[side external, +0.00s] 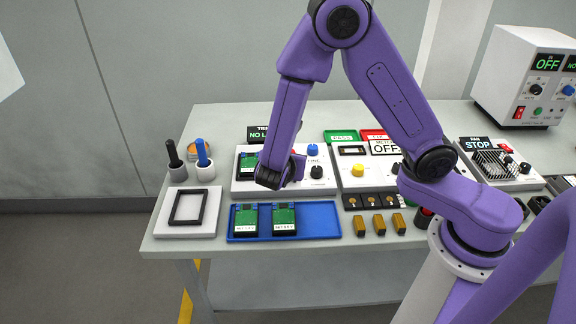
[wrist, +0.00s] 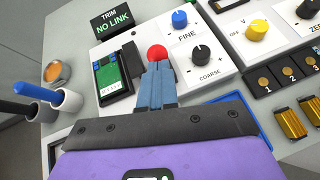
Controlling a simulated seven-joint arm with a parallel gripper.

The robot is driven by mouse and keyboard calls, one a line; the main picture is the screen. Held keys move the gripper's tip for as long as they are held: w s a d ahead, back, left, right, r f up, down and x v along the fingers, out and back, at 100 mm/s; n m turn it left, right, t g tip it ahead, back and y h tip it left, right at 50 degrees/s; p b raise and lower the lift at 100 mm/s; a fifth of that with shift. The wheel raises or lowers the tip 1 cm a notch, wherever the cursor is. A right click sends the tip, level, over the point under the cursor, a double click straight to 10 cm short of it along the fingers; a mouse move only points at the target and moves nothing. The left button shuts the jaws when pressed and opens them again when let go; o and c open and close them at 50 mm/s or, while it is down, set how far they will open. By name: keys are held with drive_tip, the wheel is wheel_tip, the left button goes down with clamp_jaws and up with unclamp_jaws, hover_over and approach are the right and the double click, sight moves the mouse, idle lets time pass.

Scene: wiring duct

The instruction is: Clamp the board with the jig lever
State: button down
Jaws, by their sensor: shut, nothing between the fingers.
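The trim jig (side external: 240,187) is a white panel with a green and black board (wrist: 106,75) in its dark nest at the left; the board also shows in the side view (side external: 246,163). A red ball knob (wrist: 157,52), which looks like the lever's end, stands beside the board on its right. My gripper (wrist: 158,68) is shut and empty, its blue-grey fingertips just at the knob; I cannot tell whether they touch it. The trim display (wrist: 118,22) reads NO LINK.
Blue and black knobs (wrist: 200,54) sit right of the lever. A blue tray (side external: 313,218) with two boards lies in front. Cups with blue and black handled tools (wrist: 67,98) stand at the left. A meter panel (side external: 365,180) with a yellow knob is to the right.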

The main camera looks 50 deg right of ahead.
drive_tip(key=w+d+r+g+y, duration=0.2)
drive_tip(key=w+d+g+y, duration=0.1)
drive_tip(key=shift+n, duration=0.3)
drive_tip(key=shift+w+d, duration=1.5)
drive_tip(key=w+d+r+v, duration=0.1)
drive_tip(key=v, duration=1.1)
drive_tip(key=shift+w+a+r, duration=0.2)
drive_tip(key=shift+r, duration=0.25)
